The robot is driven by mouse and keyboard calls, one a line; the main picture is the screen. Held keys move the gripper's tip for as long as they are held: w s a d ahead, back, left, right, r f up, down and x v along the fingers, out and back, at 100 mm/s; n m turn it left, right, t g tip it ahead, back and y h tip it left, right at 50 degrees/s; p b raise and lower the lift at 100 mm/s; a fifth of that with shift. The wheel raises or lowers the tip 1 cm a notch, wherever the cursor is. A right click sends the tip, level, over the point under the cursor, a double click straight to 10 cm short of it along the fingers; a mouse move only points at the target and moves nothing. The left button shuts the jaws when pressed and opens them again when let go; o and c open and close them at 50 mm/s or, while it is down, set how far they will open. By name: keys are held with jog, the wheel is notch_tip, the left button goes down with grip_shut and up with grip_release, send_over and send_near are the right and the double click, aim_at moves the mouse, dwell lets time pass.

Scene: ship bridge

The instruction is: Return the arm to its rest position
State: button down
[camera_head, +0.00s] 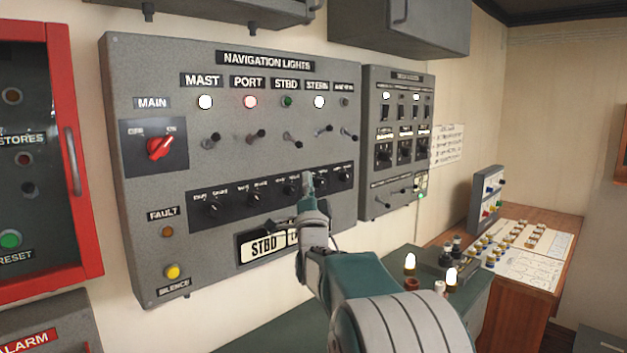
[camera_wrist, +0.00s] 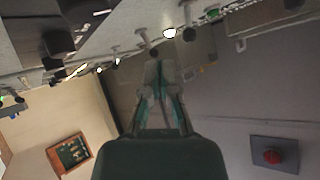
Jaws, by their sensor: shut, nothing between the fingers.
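My arm reaches forward from the bottom of the head view. My gripper (camera_head: 308,180) is at the lower part of the grey navigation lights panel (camera_head: 230,180), in front of the row of small black rotary knobs (camera_head: 255,197). Whether it touches the panel cannot be told. In the wrist view my gripper (camera_wrist: 160,72) has its fingers together with nothing between them. My gripper and forearm hide part of the knob row and part of the STBD label plate (camera_head: 263,245).
A red-framed cabinet (camera_head: 84,165) stands at the left and a second grey switch panel (camera_head: 396,145) at the right. Below right are a console with lit white bulbs (camera_head: 410,262) and a wooden desk (camera_head: 540,262). Grey boxes (camera_head: 405,28) hang overhead.

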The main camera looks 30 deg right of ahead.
jog(key=s+a+f+n+g+y, duration=0.4)
jog(key=a+f+n, duration=0.1)
jog(key=a, duration=0.3)
jog(key=s+a+f+n+g+y, duration=0.4)
jog(key=a, duration=0.3)
jog(key=s+a+f+n+g+y, duration=0.1)
jog(key=s+a+f+n+g, duration=0.2)
jog(key=s+f, duration=0.3)
jog(key=s+a+f+n+g+y, duration=0.1)
jog(key=s+a+f+n+g, duration=0.2)
jog(key=s, duration=0.8)
jog(key=s+a+f+n+g+y, duration=0.1)
jog(key=s+a+f+n+g, duration=0.1)
jog(key=s+f, duration=0.6)
jog(key=s+a+g, duration=0.1)
jog(key=g, duration=0.1)
jog(key=shift+s+a+f+n+g, duration=0.2)
jog(key=shift+f+n+g, duration=0.1)
jog(key=shift+f+n, duration=0.1)
jog(key=shift+w+d, duration=0.1)
